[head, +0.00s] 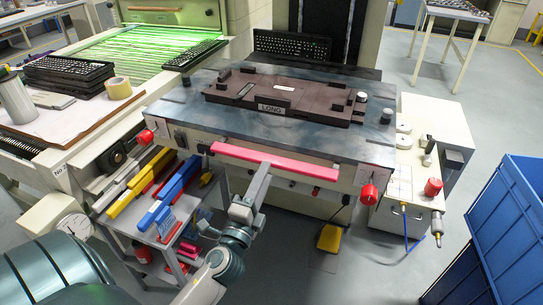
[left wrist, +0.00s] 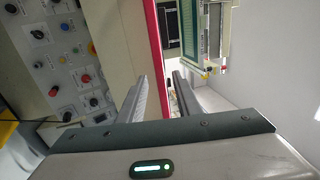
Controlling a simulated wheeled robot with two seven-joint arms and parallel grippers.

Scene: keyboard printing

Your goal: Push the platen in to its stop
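My left gripper (head: 264,168) is at the middle of this bar, coming from the front. In the left wrist view its fingers (left wrist: 160,77) stand apart, with the bar's strip seen between them. I cannot tell whether they touch it. My right gripper is out of view.
Red knobs (head: 146,136) (head: 367,193) sit at the machine's front corners. A button panel (left wrist: 70,60) is beside the bar in the left wrist view. A low shelf with coloured bars (head: 175,190) stands at left, blue crates (head: 510,225) at right. A yellow pedal (head: 329,238) lies on the floor.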

